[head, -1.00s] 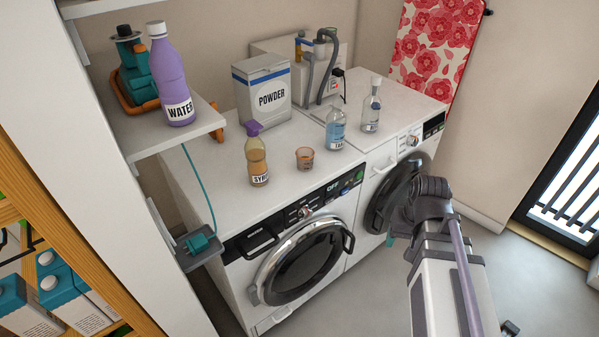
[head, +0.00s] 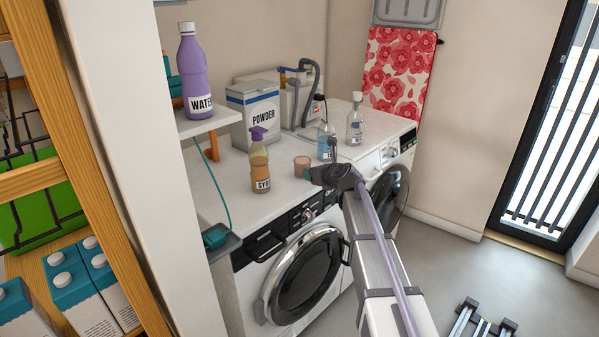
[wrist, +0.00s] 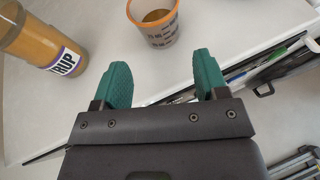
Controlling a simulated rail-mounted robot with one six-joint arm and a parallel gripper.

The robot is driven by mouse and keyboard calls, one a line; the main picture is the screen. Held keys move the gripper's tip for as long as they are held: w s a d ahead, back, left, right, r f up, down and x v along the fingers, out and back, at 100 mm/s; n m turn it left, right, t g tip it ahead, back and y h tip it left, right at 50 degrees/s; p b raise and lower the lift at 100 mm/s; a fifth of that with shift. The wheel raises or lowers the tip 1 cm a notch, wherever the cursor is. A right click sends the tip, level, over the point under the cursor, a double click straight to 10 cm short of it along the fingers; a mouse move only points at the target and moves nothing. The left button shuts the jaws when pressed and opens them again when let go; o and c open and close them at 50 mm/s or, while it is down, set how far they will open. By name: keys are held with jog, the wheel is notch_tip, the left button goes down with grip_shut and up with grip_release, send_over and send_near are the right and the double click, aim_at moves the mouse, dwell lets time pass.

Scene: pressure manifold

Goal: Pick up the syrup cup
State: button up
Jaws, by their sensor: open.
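The syrup cup (head: 301,166) is a small translucent measuring cup with an orange rim and brown liquid inside. It stands upright on the white washer top, to the right of the syrup bottle (head: 260,169). In the wrist view the cup (wrist: 154,26) is at the top, beyond the fingertips. My gripper (wrist: 162,75) has two green fingers, apart and empty, with the cup ahead of the gap and not touching them. In the head view my gripper (head: 318,174) is just to the right of and in front of the cup; its fingers are hard to make out.
The syrup bottle also shows in the wrist view (wrist: 38,40), left of my fingers. A blue-labelled bottle (head: 326,143) and a clear bottle (head: 355,120) stand behind my arm. The powder box (head: 255,115) stands at the back. The washer's front edge lies beneath my gripper.

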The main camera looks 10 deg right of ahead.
jog(key=b+x, duration=0.1)
jog(key=x, duration=0.3)
jog(key=shift+f, duration=0.2)
jog(key=shift+w+a, duration=0.1)
jog(key=shift+w, duration=0.2)
jog(key=b+x, duration=0.2)
jog(key=x, duration=0.3)
jog(key=shift+a, duration=0.1)
jog(key=shift+c, duration=0.3)
jog(key=c, duration=0.5)
jog(key=shift+r, duration=0.2)
jog(key=shift+c, duration=0.2)
notch_tip(320, 180, up, 10)
jog(key=p, duration=1)
